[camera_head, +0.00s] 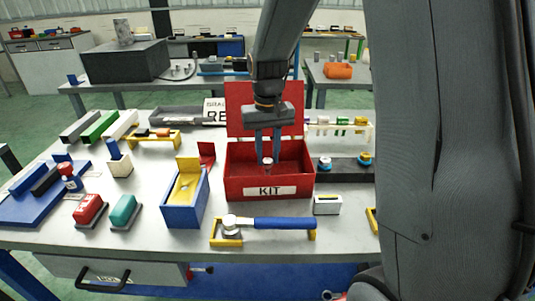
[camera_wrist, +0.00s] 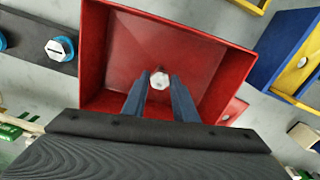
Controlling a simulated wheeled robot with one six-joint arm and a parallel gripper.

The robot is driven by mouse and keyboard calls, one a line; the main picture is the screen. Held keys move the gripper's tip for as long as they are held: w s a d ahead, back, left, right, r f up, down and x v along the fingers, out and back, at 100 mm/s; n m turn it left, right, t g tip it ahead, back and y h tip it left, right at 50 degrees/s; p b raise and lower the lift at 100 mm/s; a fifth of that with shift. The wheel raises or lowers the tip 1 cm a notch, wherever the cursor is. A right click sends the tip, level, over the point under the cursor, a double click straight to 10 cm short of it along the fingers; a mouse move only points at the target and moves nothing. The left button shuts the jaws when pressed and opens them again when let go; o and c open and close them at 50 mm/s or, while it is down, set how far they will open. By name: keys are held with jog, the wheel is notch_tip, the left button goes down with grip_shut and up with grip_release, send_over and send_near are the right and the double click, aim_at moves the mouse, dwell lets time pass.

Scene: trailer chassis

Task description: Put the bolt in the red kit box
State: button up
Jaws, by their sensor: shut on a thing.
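The red kit box (camera_head: 232,180) stands on the table with its lid raised at the back and a white KIT label on its front. My gripper (camera_head: 267,157) points down over the open box, its fingertips level with the box opening. It is shut on a small pale bolt (camera_head: 267,161). In the wrist view the bolt (camera_wrist: 159,80) sits between the two blue-grey fingertips, with the red box (camera_wrist: 245,68) floor behind it. The floor under the bolt looks empty. I cannot tell how far the bolt is above it.
A blue box with a yellow lid (camera_head: 188,165) stands left of the kit box. A blue-handled wrench (camera_head: 270,223) lies on a yellow holder in front. A black strip (camera_head: 345,172) with round parts lies right. Red and teal blocks sit front left.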

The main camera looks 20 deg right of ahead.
aim_at(267, 161)
jog(key=o, duration=1.1)
jog(key=shift+f, duration=0.1)
jog(key=shift+c, duration=0.2)
notch_tip(267, 161, up, 12)
jog(key=b, duration=0.2)
